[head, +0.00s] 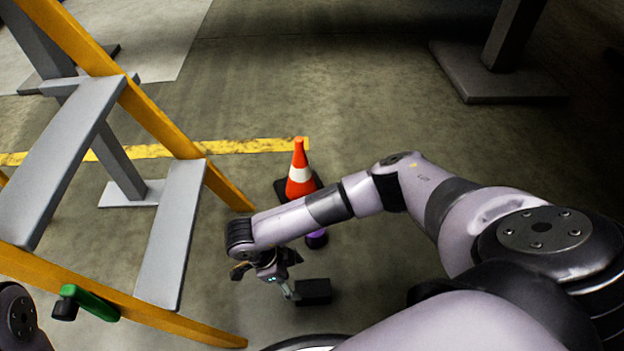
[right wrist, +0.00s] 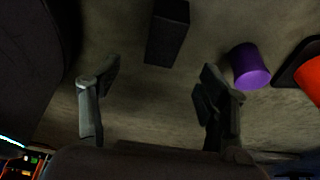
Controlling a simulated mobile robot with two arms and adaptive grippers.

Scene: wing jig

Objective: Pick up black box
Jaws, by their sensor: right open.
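The black box (head: 313,291) lies on the concrete floor in the lower middle of the head view. It also shows in the right wrist view (right wrist: 168,33), top centre, beyond the fingertips and between their lines. My right gripper (head: 290,291) is just left of the box in the head view. In the right wrist view my right gripper (right wrist: 157,85) is open, with its two fingers wide apart and nothing between them. Whether a finger touches the box cannot be told from the head view. My left gripper does not show clearly.
A purple cylinder (head: 316,239) stands behind my right forearm, near an orange cone (head: 299,172) with a black base. Floor right of the cone is clear.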

